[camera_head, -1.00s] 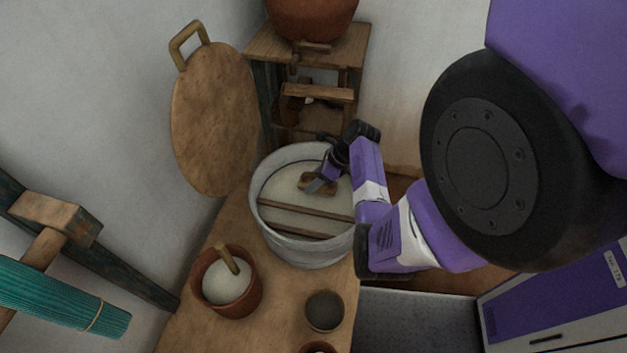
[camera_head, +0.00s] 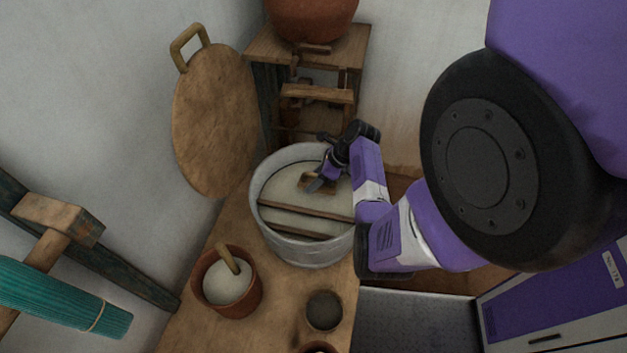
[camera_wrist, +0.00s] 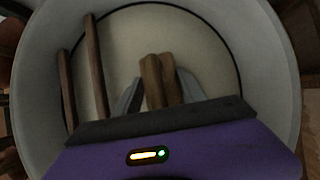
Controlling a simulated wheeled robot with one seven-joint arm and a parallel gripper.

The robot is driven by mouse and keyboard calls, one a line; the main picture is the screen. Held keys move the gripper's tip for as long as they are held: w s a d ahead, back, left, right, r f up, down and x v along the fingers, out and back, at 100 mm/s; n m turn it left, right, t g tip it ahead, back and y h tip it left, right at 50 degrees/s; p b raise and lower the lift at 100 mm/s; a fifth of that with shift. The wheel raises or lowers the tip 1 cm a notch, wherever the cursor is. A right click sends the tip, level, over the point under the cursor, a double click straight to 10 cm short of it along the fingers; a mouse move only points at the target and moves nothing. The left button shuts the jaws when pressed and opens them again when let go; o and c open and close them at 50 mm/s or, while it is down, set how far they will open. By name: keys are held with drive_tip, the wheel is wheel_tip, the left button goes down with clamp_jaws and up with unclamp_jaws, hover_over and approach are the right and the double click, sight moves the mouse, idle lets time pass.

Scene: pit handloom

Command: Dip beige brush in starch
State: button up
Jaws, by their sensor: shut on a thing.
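The starch (camera_head: 292,183) is a pale liquid filling a large grey metal tub (camera_head: 272,238) on the wooden table. My gripper (camera_head: 316,184) reaches into the tub from the right and is shut on the brush (camera_wrist: 161,80). In the wrist view the brush shows as a brown wooden piece between the two fingers, over the pale starch (camera_wrist: 125,45). Its bristles are hidden, so I cannot tell how deep they are. In the head view only a small brown part of the brush shows beside the fingers.
Two wooden slats (camera_head: 300,212) lie across the tub's near half. A clay pot (camera_head: 232,289) with white contents and a wooden handle, and a small dark cup (camera_head: 324,311), stand in front. A round wooden board (camera_head: 215,120) leans on the wall. A wooden stand (camera_head: 305,55) is behind.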

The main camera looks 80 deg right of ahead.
wheel_tip(320, 180, up, 9)
drive_tip(key=p, duration=0.9)
wheel_tip(320, 180, up, 2)
drive_tip(key=shift+r+p, duration=0.2)
drive_tip(key=shift+p, duration=0.5)
drive_tip(key=shift+r, duration=1.4)
